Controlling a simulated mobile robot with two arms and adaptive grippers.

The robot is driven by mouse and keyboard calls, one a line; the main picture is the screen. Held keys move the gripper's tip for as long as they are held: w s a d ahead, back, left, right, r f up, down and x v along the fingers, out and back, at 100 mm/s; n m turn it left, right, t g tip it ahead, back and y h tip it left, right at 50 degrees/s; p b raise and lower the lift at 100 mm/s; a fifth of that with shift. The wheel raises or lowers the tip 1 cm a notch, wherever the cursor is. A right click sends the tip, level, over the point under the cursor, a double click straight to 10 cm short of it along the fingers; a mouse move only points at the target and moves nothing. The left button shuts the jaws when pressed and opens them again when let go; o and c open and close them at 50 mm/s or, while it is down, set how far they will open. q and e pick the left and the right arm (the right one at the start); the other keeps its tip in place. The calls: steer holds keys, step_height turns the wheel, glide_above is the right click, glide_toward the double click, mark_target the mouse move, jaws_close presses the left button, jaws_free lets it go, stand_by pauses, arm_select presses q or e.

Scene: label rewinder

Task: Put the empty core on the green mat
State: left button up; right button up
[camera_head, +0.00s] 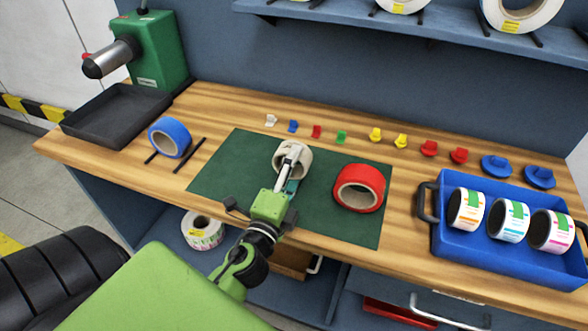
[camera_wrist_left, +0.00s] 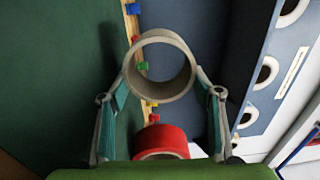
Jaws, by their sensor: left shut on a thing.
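The empty core (camera_head: 280,151) is a pale beige ring with an open hole. My left gripper (camera_head: 289,166) is shut on it, over the far middle part of the green mat (camera_head: 226,170). In the left wrist view the core (camera_wrist_left: 131,72) sits between the two fingertips of the gripper (camera_wrist_left: 160,84), its hole facing the camera. I cannot tell whether the core touches the mat (camera_wrist_left: 45,80) or hangs above it. My right gripper is not in view.
A red tape roll (camera_head: 345,197) lies on the mat's right part. A blue tape roll (camera_head: 158,142) stands left of the mat. A blue crate (camera_head: 490,266) with label rolls is at right. Small coloured clips line the back. The mat's left part is clear.

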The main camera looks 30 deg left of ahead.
arm_select(q)
steer(key=o, duration=1.1)
step_height(320, 180, down, 2)
steer(key=shift+s+d+f+g, duration=0.15)
steer(key=shift+g, duration=0.15)
steer(key=shift+o, duration=0.2)
step_height(320, 180, up, 12)
steer(key=shift+r, duration=0.15)
